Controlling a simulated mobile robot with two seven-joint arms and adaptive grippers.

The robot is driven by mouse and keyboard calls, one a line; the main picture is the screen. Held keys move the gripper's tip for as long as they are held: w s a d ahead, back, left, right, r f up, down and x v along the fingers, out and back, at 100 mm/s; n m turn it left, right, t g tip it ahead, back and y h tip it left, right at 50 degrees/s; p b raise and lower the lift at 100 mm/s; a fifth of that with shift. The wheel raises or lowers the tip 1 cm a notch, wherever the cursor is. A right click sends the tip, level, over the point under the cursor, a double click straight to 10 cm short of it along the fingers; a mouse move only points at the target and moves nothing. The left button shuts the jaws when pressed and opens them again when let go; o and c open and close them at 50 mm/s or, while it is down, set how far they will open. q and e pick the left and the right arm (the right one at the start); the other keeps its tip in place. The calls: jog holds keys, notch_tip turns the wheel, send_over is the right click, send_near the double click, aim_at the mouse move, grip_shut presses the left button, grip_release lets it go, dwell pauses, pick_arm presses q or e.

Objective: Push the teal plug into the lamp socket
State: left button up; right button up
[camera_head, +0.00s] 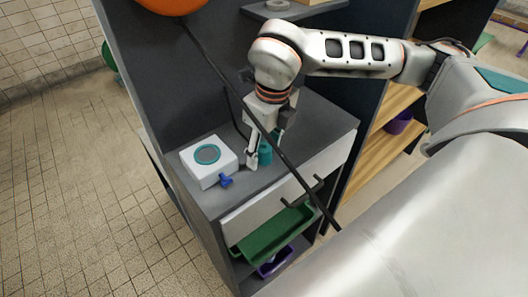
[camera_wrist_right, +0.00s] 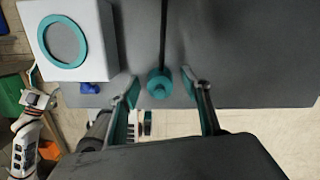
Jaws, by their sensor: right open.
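The teal plug (camera_head: 265,153) stands on the grey counter. My right gripper (camera_head: 262,150) is low over it, with one finger on each side. In the right wrist view the plug (camera_wrist_right: 159,85) is between the open fingers (camera_wrist_right: 160,78), with gaps on both sides. A dark cord runs up from it in that view. A white box (camera_head: 207,171) with a teal ring around a grey disc sits left of the gripper; it also shows in the wrist view (camera_wrist_right: 95,45). I cannot tell whether this is the lamp socket. My left gripper is not in view.
A small blue part (camera_head: 225,181) juts from the box's front. A long black cable (camera_head: 288,165) slants across, close in front of the gripper. Below the counter are a handled drawer (camera_head: 295,190) and a green tray (camera_head: 275,235). An orange object (camera_head: 172,4) is above.

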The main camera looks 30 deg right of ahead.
aim_at(264, 143)
jog(key=c, duration=1.1)
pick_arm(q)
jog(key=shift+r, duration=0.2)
pick_arm(e)
notch_tip(264, 143, up, 10)
jog(key=shift+r, duration=0.1)
